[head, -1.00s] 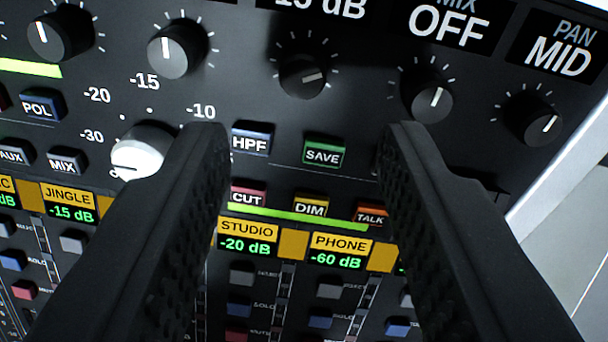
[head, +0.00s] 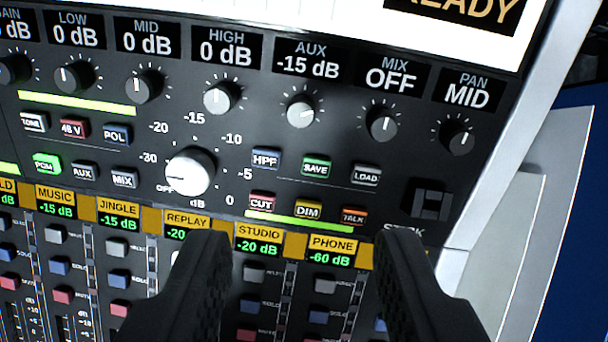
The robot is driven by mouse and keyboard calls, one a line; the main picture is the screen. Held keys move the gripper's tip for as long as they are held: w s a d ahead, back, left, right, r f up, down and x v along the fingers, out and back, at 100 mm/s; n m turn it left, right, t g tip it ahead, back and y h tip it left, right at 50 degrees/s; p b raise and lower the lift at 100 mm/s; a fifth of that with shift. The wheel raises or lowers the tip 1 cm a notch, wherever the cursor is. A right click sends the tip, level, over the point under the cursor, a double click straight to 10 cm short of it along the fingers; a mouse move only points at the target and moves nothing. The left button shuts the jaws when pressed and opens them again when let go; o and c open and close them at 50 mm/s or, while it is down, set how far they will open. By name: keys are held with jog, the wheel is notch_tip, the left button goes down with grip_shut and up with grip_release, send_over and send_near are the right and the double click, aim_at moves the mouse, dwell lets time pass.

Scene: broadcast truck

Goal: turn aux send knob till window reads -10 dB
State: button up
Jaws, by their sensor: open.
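The aux knob (head: 301,112) is a small round knob with a grey cap. It sits below the AUX window (head: 308,58), which reads -15 dB. Its pointer line is hard to make out and seems to aim right. My gripper (head: 300,240) is open and empty. Its two black fingers are wide apart at the bottom of the view, below the aux knob and over the channel strips. Neither finger touches the knob, and nothing hides it.
A large white knob (head: 190,172) with a dB scale from OFF to 0 stands lower left. The MIX knob (head: 382,124) and HIGH knob (head: 220,97) flank the aux knob. Buttons such as SAVE (head: 316,168) lie below. The panel's pale side edge (head: 530,110) is at right.

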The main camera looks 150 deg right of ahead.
aim_at(302, 115)
jog(key=p, duration=0.4)
jog(key=shift+a+r, duration=0.15)
jog(key=shift+r, duration=0.25)
jog(key=p+x, duration=0.1)
jog(key=x, duration=1.3)
jog(key=shift+w+f, duration=0.15)
jog(key=shift+f, duration=0.05)
grip_shut()
